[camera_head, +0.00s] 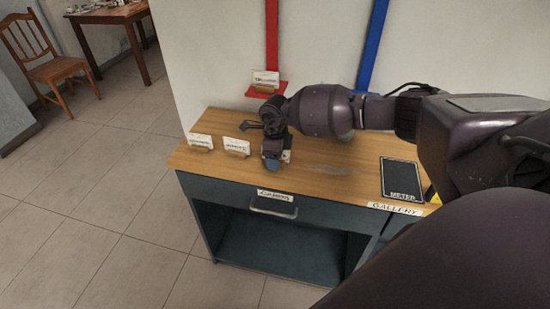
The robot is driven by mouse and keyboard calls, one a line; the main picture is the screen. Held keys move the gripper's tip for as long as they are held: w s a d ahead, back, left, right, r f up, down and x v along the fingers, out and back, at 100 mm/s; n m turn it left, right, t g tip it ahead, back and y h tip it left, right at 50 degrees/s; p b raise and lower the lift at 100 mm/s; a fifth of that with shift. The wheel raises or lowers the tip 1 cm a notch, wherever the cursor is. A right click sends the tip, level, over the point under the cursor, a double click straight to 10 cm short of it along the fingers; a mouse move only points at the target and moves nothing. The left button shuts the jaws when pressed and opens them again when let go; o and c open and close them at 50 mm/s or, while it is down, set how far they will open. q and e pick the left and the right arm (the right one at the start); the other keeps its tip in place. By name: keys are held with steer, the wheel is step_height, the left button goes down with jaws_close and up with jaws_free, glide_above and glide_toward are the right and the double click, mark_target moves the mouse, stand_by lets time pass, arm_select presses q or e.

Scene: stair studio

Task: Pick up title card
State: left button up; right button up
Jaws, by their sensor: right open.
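Small white title cards stand in wooden holders on the wooden counter top (330,185). One card (200,141) is at the left end and another card (237,146) is just right of it. A further white piece, perhaps a card (287,156), shows partly behind my right gripper (271,161). One more card (265,78) stands on a red wall ledge. The print is too small to read. My right gripper points down over the counter, right of the second card. It is open; I cannot see whether it touches anything. My left gripper is out of view.
A black board marked METER (402,179) lies at the counter's right. A drawer handle (273,207) and labels are on the cabinet front. Red (271,35) and blue (372,45) strips run up the wall. A chair (48,60) and table stand far left; the floor between is clear.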

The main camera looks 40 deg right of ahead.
steer(key=c, duration=1)
steer(key=shift+r, duration=0.1)
